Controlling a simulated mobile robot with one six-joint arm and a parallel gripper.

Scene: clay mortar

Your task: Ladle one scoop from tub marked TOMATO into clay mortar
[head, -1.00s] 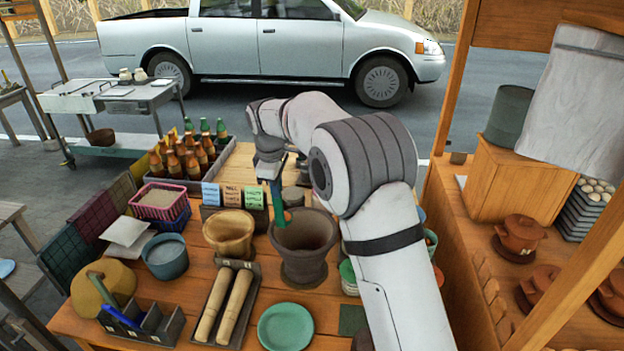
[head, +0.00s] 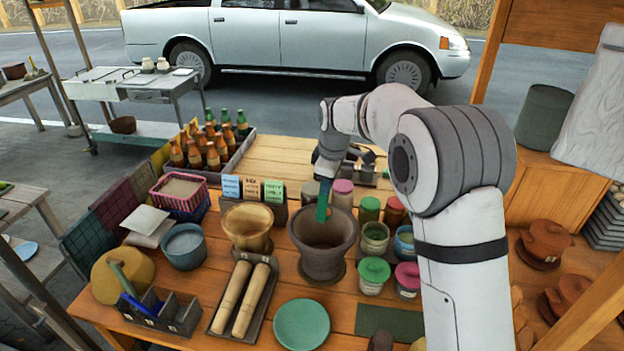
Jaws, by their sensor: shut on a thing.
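The clay mortar (head: 323,262) stands upright near the middle of the wooden table. My gripper (head: 327,168) is shut on a green ladle (head: 322,202), which hangs down at the mortar's far rim. The ladle's lower end lines up with the mortar's mouth; I cannot tell whether it is inside or behind it. A small reddish patch shows beside that end, and what the ladle holds is unclear. Several tubs stand right of the mortar, including an open one (head: 374,238), a green-lidded one (head: 374,275) and a pink-lidded one (head: 407,279). No TOMATO marking is readable.
A wooden mortar (head: 247,228) stands left of the clay mortar. Two pestles lie in a tray (head: 216,322) in front. A green plate (head: 302,325) lies at the front. Label cards (head: 252,188) and a bottle crate (head: 240,150) stand behind. My arm covers the table's right side.

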